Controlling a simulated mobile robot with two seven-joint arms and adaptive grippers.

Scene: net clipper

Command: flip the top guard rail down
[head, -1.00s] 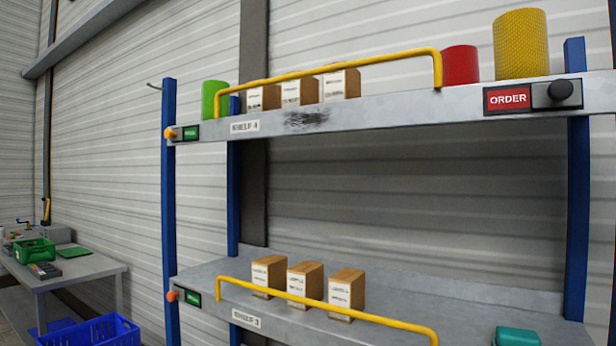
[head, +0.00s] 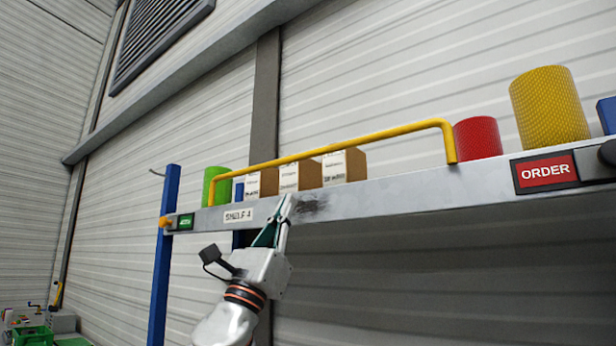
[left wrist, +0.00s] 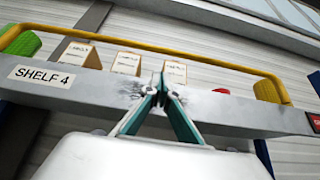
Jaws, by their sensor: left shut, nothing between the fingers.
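The top guard rail (head: 330,147) is a yellow bar standing up along the front edge of the top shelf (head: 400,193), in front of three boxes. It also shows in the left wrist view (left wrist: 150,49), crossing above the shelf edge. My left gripper (head: 285,203) is shut and empty, pointing up at the shelf's front face, right of the SHELF 4 label. In the left wrist view its fingertips (left wrist: 160,88) meet in front of the shelf edge, below the rail. Whether they touch the shelf I cannot tell. My right gripper is not in view.
Three brown boxes (head: 289,177), a green cylinder (head: 217,187), a red cylinder (head: 477,138) and a yellow cylinder (head: 549,106) stand on the shelf. An ORDER sign (head: 545,171) is at the right. A blue post (head: 165,255) supports the left end.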

